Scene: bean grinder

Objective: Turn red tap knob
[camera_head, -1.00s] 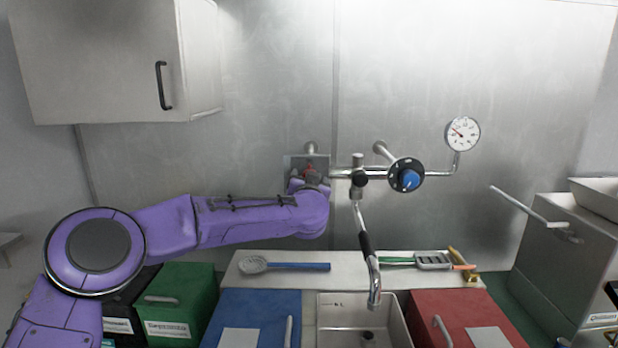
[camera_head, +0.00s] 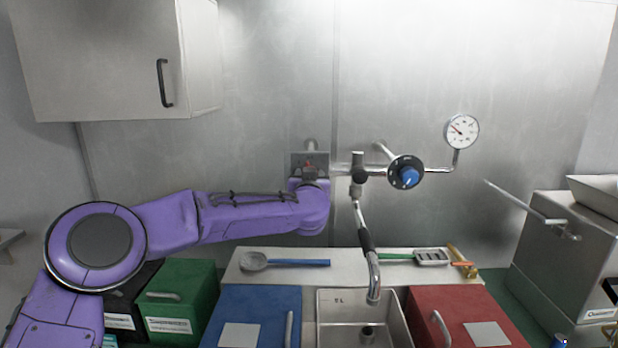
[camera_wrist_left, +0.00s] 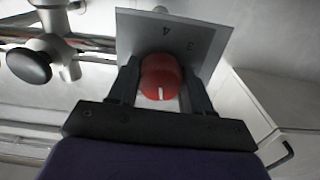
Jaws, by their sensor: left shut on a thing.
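The red tap knob (camera_wrist_left: 161,77) shows in the left wrist view with a white pointer line on its face. It sits in front of a grey plate (camera_wrist_left: 205,40) bearing the numbers 3 and 4. My left gripper (camera_wrist_left: 160,85) is shut on the red knob, one dark finger on each side. In the head view the knob (camera_head: 309,165) is only a small red patch, mostly hidden by my left gripper (camera_head: 309,176). My right gripper is not in view.
A faucet (camera_head: 373,280) hangs over the sink (camera_head: 335,325). A cabinet (camera_head: 100,60) is at upper left.

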